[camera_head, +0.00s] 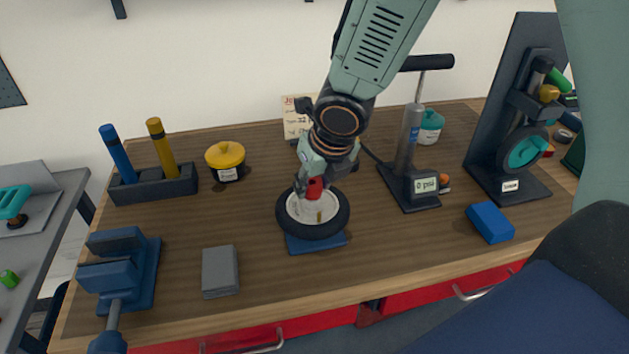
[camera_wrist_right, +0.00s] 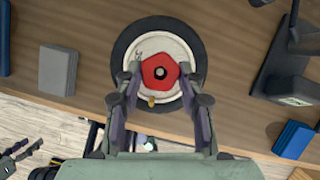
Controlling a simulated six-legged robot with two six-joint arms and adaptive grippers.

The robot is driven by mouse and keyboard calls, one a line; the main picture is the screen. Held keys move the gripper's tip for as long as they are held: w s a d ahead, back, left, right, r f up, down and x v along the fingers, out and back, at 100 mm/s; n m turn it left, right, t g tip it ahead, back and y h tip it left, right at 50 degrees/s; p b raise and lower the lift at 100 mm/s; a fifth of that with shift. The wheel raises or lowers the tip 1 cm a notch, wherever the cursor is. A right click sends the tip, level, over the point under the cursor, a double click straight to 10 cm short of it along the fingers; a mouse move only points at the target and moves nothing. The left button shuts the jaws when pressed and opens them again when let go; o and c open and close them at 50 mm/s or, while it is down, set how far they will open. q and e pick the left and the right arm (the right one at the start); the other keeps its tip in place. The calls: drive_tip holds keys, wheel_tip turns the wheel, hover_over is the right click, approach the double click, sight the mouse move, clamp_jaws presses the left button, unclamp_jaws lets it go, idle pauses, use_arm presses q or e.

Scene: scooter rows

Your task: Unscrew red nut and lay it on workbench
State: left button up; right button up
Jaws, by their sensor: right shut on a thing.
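The red nut (camera_wrist_right: 160,73) sits over the middle of a small wheel with a black tyre and pale hub. In the head view the red nut (camera_head: 315,188) is partly covered by my right gripper (camera_head: 312,190). My right gripper (camera_wrist_right: 157,80) is shut on the nut, one finger at each side. The wheel (camera_head: 340,222) lies flat on a blue base (camera_head: 318,243) on the wooden workbench (camera_head: 185,235). I cannot tell whether the nut touches the hub. A small brass stem shows on the hub.
A blue vise (camera_head: 125,265) and grey block (camera_head: 220,270) stand left of the wheel. A pump (camera_head: 408,160) and blue block (camera_head: 490,222) stand to the right. A yellow-lidded pot (camera_head: 226,160) and marker holder (camera_head: 150,187) are behind. Bare wood lies between grey block and wheel.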

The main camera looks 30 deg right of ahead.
drive_tip(key=c, duration=0.4)
drive_tip(key=shift+n+y+p, duration=0.6)
drive_tip(key=shift+n+p, duration=0.6)
drive_tip(key=shift+d+n+y+p, duration=0.1)
drive_tip(key=shift+n+y+p, duration=0.2)
drive_tip(key=shift+n+p, duration=0.7)
drive_tip(key=shift+s+f+n+g+y+p, duration=0.15)
drive_tip(key=shift+n+g+y+p, duration=0.3)
drive_tip(key=shift+n+p, duration=1.4)
drive_tip(key=shift+n+g+y+p, duration=0.45)
drive_tip(key=shift+n+p, duration=0.2)
drive_tip(key=shift+p, duration=3.05)
drive_tip(key=shift+f+n, duration=0.1)
drive_tip(key=shift+n, duration=0.4)
drive_tip(key=shift+n+g+y+b, duration=0.3)
drive_tip(key=shift+n+g, duration=0.1)
drive_tip(key=shift+n, duration=0.5)
drive_tip(key=n+g, duration=0.1)
drive_tip(key=n, duration=0.2)
drive_tip(key=shift+n, duration=0.3)
drive_tip(key=n+g, duration=0.1)
drive_tip(key=n, duration=0.2)
drive_tip(key=shift+g, duration=0.3)
drive_tip(key=n+g, duration=0.1)
drive_tip(key=n, duration=0.1)
drive_tip(key=shift+f+n, duration=0.15)
drive_tip(key=shift+n, duration=0.15)
drive_tip(key=o, duration=1.2)
drive_tip(key=shift+s+r, duration=0.1)
drive_tip(key=shift+r, duration=0.3)
